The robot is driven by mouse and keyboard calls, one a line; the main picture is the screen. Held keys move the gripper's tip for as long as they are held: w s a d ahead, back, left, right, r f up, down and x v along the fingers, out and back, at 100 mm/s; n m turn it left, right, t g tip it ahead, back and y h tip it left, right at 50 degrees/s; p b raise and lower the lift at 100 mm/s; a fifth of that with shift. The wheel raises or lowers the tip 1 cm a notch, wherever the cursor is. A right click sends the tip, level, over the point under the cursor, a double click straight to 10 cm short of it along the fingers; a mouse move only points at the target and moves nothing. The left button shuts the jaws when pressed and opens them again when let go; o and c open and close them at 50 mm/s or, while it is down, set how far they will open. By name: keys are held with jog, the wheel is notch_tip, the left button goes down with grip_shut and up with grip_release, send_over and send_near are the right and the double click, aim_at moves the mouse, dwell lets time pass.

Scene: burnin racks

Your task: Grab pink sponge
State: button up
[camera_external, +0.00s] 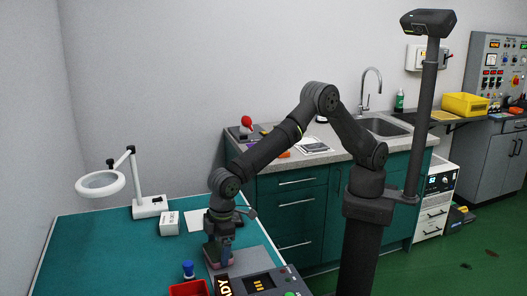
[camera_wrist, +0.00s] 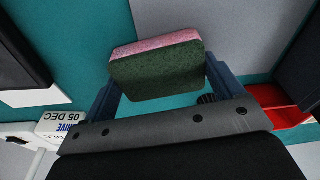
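The sponge (camera_wrist: 158,68) has a pink layer on top of a dark green layer. In the wrist view it lies between my gripper's two blue fingers (camera_wrist: 162,72), with its ends close to both fingertips. I cannot tell whether the fingers press on it or stand just clear of it. In the external view my gripper (camera_external: 221,256) points down low over the grey mat, and a little pink of the sponge (camera_external: 212,264) shows at its tips. Whether the sponge rests on the mat or is slightly raised is not clear.
A white labelled box (camera_external: 169,223) and a magnifier lamp (camera_external: 150,207) stand farther left on the teal bench.

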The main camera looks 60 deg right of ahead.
jog(key=c, duration=0.4)
jog(key=shift+o, duration=0.2)
jog(key=shift+r, duration=0.15)
